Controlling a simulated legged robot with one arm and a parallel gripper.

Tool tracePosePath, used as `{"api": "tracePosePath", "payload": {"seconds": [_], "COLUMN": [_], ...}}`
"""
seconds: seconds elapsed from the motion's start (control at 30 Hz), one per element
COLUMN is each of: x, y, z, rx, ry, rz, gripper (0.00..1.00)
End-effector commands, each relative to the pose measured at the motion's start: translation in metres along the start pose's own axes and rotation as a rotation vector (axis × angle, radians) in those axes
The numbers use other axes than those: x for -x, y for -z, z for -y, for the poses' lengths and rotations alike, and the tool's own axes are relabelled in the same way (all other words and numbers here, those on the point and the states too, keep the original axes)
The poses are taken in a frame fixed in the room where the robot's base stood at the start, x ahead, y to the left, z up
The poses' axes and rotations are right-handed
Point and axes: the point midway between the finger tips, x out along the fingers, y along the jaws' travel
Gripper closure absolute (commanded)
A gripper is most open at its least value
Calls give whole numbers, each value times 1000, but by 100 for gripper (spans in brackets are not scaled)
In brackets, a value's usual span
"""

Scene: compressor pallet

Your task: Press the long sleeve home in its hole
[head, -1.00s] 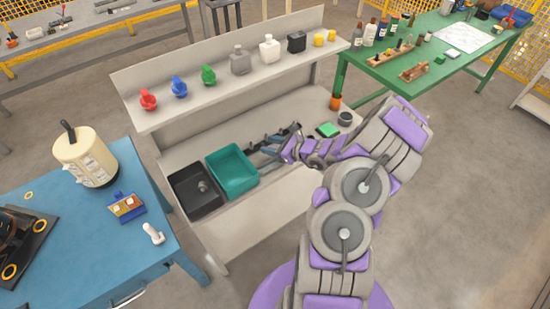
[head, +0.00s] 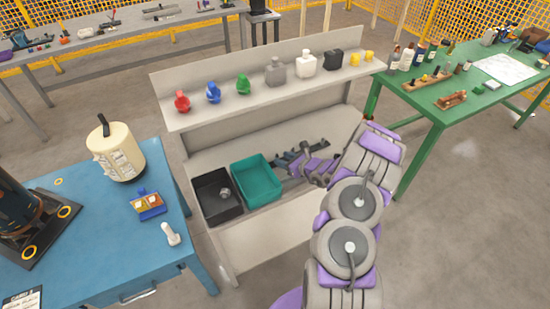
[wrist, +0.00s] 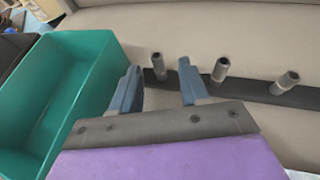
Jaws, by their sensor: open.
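In the wrist view, three grey metal sleeves stand upright on a dark strip: a left sleeve (wrist: 158,68), a middle sleeve (wrist: 220,70) and a right sleeve (wrist: 286,82). I cannot tell which is the long one or how deep each sits, and the holes are hidden. My gripper (wrist: 158,64) is open, with two blue-grey fingers apart and nothing held. The left sleeve shows in the gap between the fingertips; I cannot tell whether they touch it. In the head view my gripper (head: 288,161) is low over the grey bench, small and partly hidden by my arm.
A teal bin (wrist: 104,42) is close left of the fingers. Beside it on the bench is a black bin (head: 217,207). A shelf (head: 225,100) with coloured items runs above the bench's back. A blue table (head: 95,235) stands left, a green table (head: 425,115) right.

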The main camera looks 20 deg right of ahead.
Motion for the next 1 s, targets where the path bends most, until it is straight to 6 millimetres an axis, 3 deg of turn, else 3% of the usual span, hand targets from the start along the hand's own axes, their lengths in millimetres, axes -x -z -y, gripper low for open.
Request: {"api": "tracePosePath", "payload": {"seconds": [0.1, 0.3, 0.77, 1.0], "x": [-22, -47, -58, -58], "y": [3, 2, 0, 0], "z": [-2, 0, -1, -1], "rx": [1, 2, -1, -1], "ry": [-4, -2, -2, -2], "rz": [-3, -2, -1, -1], "gripper": [55, 55, 55, 76]}}
